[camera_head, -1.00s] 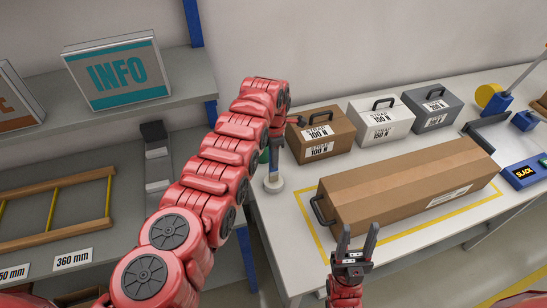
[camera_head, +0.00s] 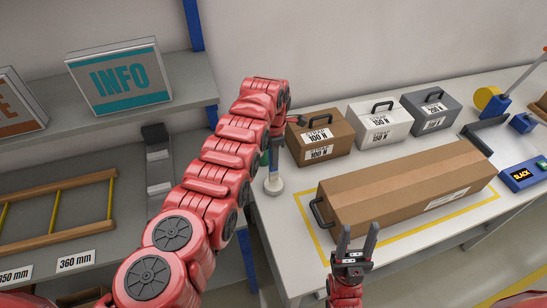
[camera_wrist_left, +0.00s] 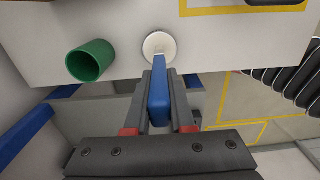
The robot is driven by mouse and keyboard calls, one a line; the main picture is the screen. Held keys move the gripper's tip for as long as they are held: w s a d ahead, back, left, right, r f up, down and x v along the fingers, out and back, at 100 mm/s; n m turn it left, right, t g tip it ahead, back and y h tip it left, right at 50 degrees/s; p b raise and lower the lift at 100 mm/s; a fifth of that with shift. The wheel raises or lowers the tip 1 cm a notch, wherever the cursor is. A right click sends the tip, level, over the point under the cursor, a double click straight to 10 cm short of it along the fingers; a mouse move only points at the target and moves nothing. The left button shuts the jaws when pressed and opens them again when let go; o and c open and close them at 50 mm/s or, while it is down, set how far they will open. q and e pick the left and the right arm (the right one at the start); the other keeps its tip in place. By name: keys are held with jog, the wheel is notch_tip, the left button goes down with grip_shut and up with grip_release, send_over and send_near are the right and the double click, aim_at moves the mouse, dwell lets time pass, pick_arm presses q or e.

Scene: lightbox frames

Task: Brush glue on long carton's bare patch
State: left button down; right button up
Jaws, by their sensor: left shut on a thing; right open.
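The long brown carton (camera_head: 390,190) lies on the bench inside a yellow outline, with a dark handle on its near left end and a white label on its long side. I cannot make out a bare patch on it. My left gripper (camera_wrist_left: 160,100) is shut on a blue handle (camera_wrist_left: 160,92); a pale round disc (camera_wrist_left: 160,45) shows at its far end. The disc also shows in the head view (camera_head: 274,184), near the bench's left edge, left of the carton. I cannot tell if it touches the bench. My right gripper (camera_head: 357,243) is open and empty in front of the carton.
A green cup (camera_wrist_left: 90,60) stands beside the disc. Brown (camera_head: 320,136), white (camera_head: 380,125) and grey (camera_head: 431,108) cases stand behind the carton. A blue display box (camera_head: 523,174) is at the right. A shelf with a ladder-like frame (camera_head: 55,207) is at the left.

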pick_arm(q)
jog(key=shift+r+p, duration=0.75)
jog(key=shift+r, duration=1.9)
jog(key=shift+f, duration=0.1)
